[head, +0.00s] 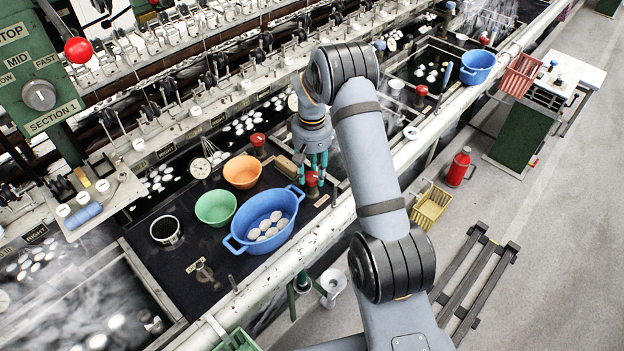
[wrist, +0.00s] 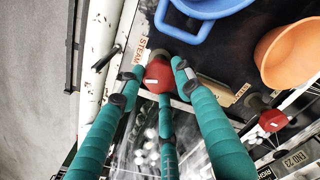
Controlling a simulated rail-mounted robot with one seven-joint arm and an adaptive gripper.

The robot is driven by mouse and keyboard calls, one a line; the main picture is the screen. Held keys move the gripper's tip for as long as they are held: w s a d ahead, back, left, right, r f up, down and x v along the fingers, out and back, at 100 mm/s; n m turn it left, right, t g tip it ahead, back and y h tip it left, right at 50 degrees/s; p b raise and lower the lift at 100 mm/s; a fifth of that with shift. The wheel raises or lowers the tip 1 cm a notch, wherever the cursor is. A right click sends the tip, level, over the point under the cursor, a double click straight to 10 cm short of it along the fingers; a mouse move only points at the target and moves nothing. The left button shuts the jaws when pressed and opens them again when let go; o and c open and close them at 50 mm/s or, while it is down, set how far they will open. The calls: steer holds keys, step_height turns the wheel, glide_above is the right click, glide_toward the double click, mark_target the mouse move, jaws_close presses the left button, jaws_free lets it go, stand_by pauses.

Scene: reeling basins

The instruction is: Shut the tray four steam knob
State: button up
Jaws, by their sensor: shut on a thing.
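A red steam knob (head: 311,180) stands on the dark counter just right of the blue basin, close to the pale front rail. My gripper (head: 314,165) reaches down over it, with its teal fingers around the knob. In the wrist view the red knob (wrist: 157,76) sits between the fingertips of my gripper (wrist: 156,72), which is shut on it. A STEAM label (wrist: 140,62) lies beside the knob. I cannot tell the knob's turned position, and no tray number is readable beside it.
The blue basin (head: 238,241) with pale cocoons is close on the left. Another red knob (head: 258,140) is farther back. Wet basins lie on both sides.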

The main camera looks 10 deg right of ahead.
mark_target(312, 176)
steer(key=shift+m+b, duration=1.35)
steer(key=shift+m, duration=0.65)
steer(key=o, duration=1.1)
steer(key=shift+c, duration=0.2)
steer(key=shift+o, duration=0.5)
step_height(312, 176, up, 12)
